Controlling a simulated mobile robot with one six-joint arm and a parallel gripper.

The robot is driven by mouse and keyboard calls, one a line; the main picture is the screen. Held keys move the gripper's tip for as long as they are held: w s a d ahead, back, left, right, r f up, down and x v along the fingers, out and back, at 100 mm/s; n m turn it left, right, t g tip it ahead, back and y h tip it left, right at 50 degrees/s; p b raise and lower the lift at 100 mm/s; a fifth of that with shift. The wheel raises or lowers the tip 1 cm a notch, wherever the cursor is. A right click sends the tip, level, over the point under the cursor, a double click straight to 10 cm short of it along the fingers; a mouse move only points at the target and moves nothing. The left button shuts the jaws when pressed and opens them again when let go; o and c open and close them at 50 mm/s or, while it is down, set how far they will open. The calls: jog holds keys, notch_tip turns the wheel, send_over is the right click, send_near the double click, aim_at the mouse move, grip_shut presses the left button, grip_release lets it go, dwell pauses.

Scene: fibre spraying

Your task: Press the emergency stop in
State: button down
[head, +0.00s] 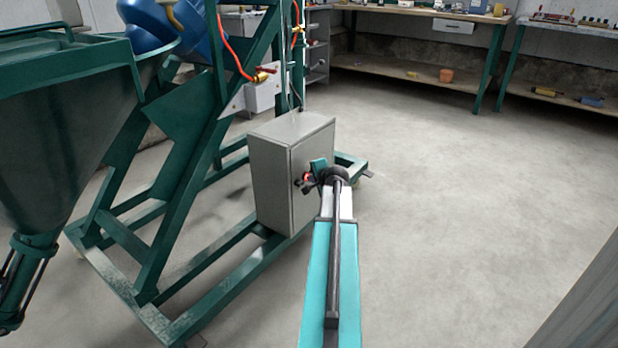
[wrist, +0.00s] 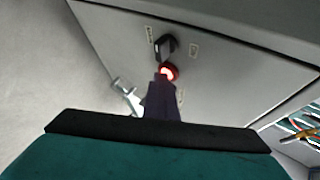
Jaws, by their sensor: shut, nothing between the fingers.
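The emergency stop is a red, bright-looking button (wrist: 170,71) on the front of the grey control cabinet (wrist: 120,40). It sits just below a black rotary switch (wrist: 165,46) in the wrist view. My gripper (wrist: 163,85) is shut and empty, its dark fingertips at the lower edge of the red button. The fingers cover part of the button, and I cannot tell whether they touch it. In the head view my gripper (head: 308,182) is at the front of the cabinet (head: 272,180), beside a small spot of red.
The cabinet stands on a green steel frame (head: 215,290) with a hopper (head: 65,130) at left. A silver key-like part (wrist: 125,92) is beside the fingers. Workbenches (head: 420,80) stand at the back; the floor at right is clear.

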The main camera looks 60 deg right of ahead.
jog(key=shift+a, duration=0.1)
dwell(0.3)
jog(key=shift+s, duration=0.4)
jog(key=s, duration=0.6)
dwell(0.8)
